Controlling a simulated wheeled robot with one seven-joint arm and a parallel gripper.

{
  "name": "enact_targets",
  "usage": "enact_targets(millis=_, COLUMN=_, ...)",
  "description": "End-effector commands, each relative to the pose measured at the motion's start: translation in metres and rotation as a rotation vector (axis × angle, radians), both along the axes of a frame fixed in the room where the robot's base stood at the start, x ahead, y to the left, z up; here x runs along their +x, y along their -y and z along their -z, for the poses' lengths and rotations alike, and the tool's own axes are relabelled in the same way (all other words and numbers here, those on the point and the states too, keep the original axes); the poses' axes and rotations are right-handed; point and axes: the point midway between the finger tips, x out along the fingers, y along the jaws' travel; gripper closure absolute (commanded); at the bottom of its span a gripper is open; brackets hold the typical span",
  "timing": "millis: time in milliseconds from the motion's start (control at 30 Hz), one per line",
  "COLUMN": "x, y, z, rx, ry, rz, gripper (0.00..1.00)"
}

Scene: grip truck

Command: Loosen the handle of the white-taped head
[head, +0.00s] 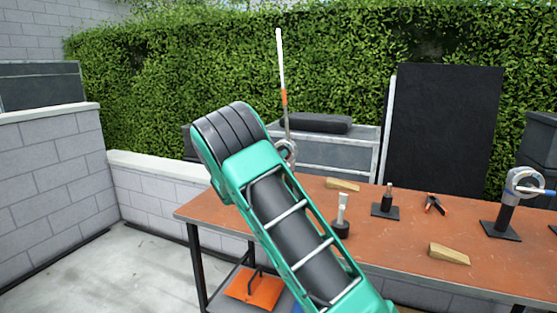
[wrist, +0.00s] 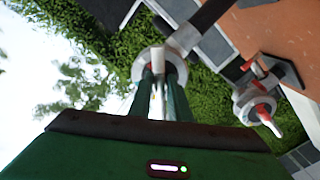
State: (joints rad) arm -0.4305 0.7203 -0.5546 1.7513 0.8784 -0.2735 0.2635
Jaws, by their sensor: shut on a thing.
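My gripper (wrist: 164,76) is shut in the wrist view. Its two dark green fingers reach up to a grey round head (wrist: 182,40) with a white part between the fingertips. Whether that white part is tape or the handle itself, I cannot tell. In the head view, my green arm hides the gripper and most of this spot. A grey ringed head (head: 287,150) shows just past the arm, with a thin white and orange rod (head: 281,70) rising above it, slightly tilted. A second grey head (wrist: 246,101) with red and white parts shows at right in the wrist view.
The brown-topped table (head: 400,245) holds a black-based piece with a white top (head: 342,210), a short black post (head: 386,203), an orange-black clamp (head: 434,204), wooden wedges (head: 449,254) and a ringed head with blue (head: 520,183). A black panel (head: 440,130) stands behind.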

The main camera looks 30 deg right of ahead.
Motion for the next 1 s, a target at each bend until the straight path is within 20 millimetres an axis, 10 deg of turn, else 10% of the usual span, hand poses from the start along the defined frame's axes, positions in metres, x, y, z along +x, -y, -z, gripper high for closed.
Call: enact_targets(millis=1000, x=0.0052, y=-0.0097, z=0.0024, rx=-0.263, ry=-0.339, rz=-0.020, gripper=1.00)
